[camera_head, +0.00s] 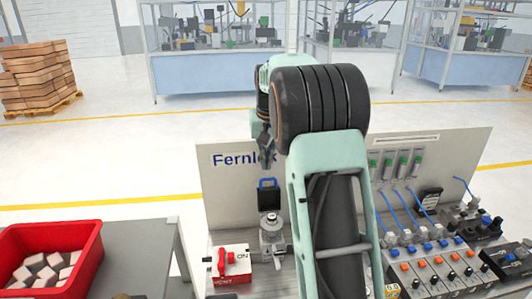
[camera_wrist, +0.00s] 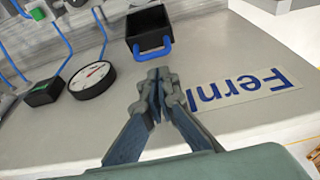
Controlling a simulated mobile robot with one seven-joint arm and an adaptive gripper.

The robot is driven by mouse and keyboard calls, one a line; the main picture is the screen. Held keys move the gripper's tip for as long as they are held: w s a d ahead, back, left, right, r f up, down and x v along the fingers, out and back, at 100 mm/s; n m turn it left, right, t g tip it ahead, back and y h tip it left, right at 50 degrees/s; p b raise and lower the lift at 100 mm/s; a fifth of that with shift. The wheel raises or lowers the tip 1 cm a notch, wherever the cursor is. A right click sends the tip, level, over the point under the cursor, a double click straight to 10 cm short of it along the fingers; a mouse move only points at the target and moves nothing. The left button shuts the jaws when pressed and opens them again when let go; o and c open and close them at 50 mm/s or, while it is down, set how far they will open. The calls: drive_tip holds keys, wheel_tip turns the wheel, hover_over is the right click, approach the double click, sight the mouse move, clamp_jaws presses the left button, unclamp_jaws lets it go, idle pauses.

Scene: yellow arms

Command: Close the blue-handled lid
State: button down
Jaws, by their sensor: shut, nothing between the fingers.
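The dark lid (camera_head: 268,199) with a blue handle (camera_head: 267,181) stands upright at the panel's left part, below the "Fernlok"-like lettering. In the wrist view the black lid (camera_wrist: 149,20) looks like a shallow box, with its blue handle (camera_wrist: 152,52) on the edge facing my gripper. My gripper (camera_head: 266,160) hangs just above the handle in the head view. In the wrist view my gripper (camera_wrist: 157,78) has its fingertips together, empty, close to the handle with a small gap in the picture. Whether they touch it is unclear. My arm hides the panel's middle.
A grey metal fitting (camera_head: 272,236) stands below the lid, beside a box with a red switch (camera_head: 228,260). Blue-tubed valves (camera_head: 420,243) fill the right. A round gauge (camera_wrist: 93,80) shows in the wrist view. A red bin (camera_head: 85,258) of pale blocks is at left.

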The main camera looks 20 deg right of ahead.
hover_over(269, 194)
drive_tip(key=w, duration=0.2)
wheel_tip(269, 194, down, 4)
drive_tip(key=shift+a+f, duration=0.1)
drive_tip(key=shift+a, duration=0.15)
drive_tip(key=shift+s, duration=0.1)
